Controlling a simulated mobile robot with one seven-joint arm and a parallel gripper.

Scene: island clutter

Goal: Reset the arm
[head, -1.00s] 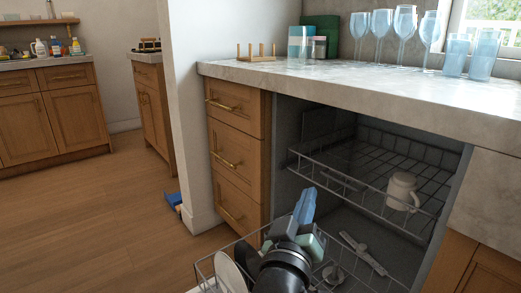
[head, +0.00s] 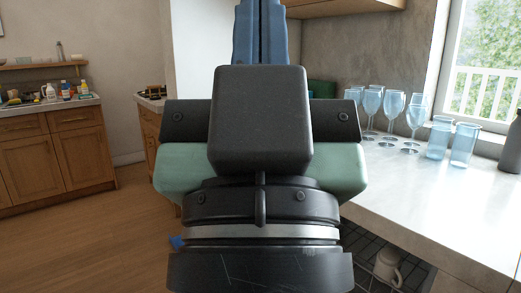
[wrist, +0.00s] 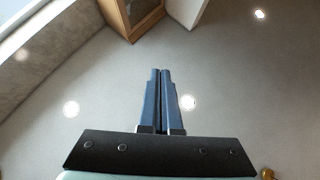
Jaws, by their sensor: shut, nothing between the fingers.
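My gripper (head: 260,30) stands large in the middle of the head view, raised and pointing up. Its blue fingers are together and hold nothing. In the wrist view the fingers (wrist: 164,100) are also side by side, with the ceiling behind them. My wrist and gripper body hide much of the counter and the open dishwasher in the head view.
Several wine glasses (head: 393,106) and two blue tumblers (head: 463,146) stand on the white counter (head: 440,205) at the right. A dark bottle (head: 513,145) is at the right edge. A mug (head: 388,267) sits in the dishwasher rack (head: 360,250) below. Open floor (head: 90,245) lies at the left.

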